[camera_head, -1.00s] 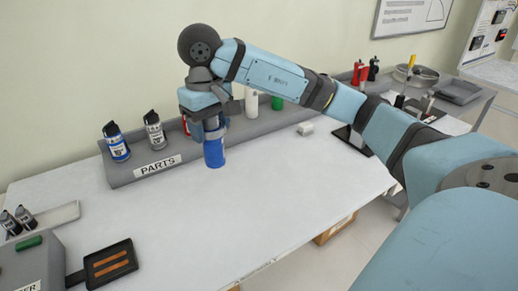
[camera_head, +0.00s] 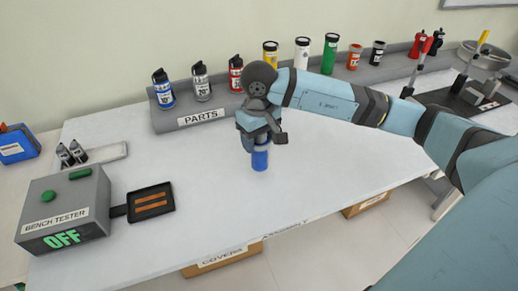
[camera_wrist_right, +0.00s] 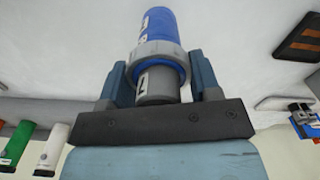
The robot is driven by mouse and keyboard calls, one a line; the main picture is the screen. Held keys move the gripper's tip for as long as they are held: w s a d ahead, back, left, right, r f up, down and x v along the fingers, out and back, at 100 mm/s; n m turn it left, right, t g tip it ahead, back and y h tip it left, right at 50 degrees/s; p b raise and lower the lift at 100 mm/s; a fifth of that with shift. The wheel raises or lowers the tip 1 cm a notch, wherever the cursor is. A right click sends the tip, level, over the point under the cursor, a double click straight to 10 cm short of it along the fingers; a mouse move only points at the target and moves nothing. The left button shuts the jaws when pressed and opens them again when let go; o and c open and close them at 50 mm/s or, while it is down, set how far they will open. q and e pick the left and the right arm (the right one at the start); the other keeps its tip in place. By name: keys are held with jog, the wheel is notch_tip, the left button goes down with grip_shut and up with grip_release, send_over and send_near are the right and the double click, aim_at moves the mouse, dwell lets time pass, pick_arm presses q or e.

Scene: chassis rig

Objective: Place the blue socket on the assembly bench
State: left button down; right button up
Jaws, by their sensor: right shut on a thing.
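The blue socket (camera_head: 260,159) is a blue cylinder with a grey collar. It hangs upright below my right gripper (camera_head: 259,140), over the white assembly bench (camera_head: 330,185). In the right wrist view the socket (camera_wrist_right: 162,30) points away from me, and the two fingers of the right gripper (camera_wrist_right: 158,85) are closed on its grey end. I cannot tell whether its lower end touches the bench top. The bench's front edge carries a partly readable label. My left gripper is not in view.
A grey PARTS rack (camera_head: 222,117) with several bottles and cylinders runs along the back. At the left stand the bench tester (camera_head: 65,215), reading OFF, and a dark tray (camera_head: 151,201) with orange strips. The bench around the socket is clear.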

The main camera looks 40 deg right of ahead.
notch_tip(320, 180, down, 4)
jog(key=shift+r, duration=0.1)
jog(key=o, duration=1.4)
jog(key=shift+f, duration=0.2)
jog(key=shift+c, duration=0.2)
